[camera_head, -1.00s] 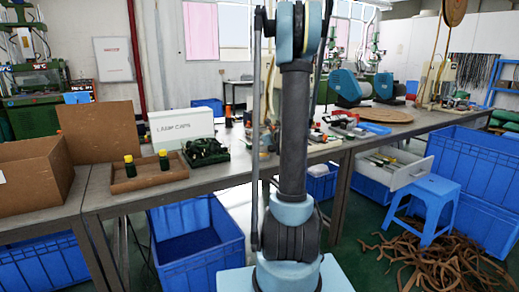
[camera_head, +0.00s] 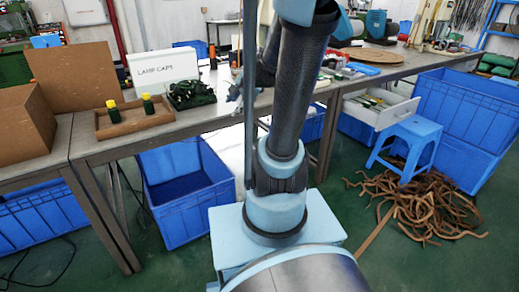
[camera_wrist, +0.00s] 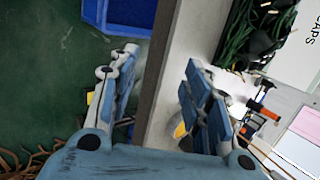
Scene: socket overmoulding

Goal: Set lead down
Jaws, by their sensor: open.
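My gripper (camera_wrist: 160,65) is open in the wrist view, its two blue-grey fingers wide apart with no lead visible between them. The bench edge (camera_wrist: 165,75) runs through the gap, with green floor to its left. A tangle of dark green leads (camera_wrist: 262,28) lies at the upper right of the wrist view, beyond the right finger. In the head view these leads (camera_head: 190,94) sit heaped on the bench. My gripper's end shows partly behind my arm there, to the right of the heap, near the bench's front edge. I cannot make out a separate single lead.
A white lamp caps box (camera_head: 163,70) stands behind the leads. A cardboard tray (camera_head: 98,127) with two dark, yellow-topped bottles is to the left. A blue crate (camera_head: 185,208) stands below the bench. A blue stool (camera_head: 408,140) and brown strips (camera_head: 425,205) are at the right.

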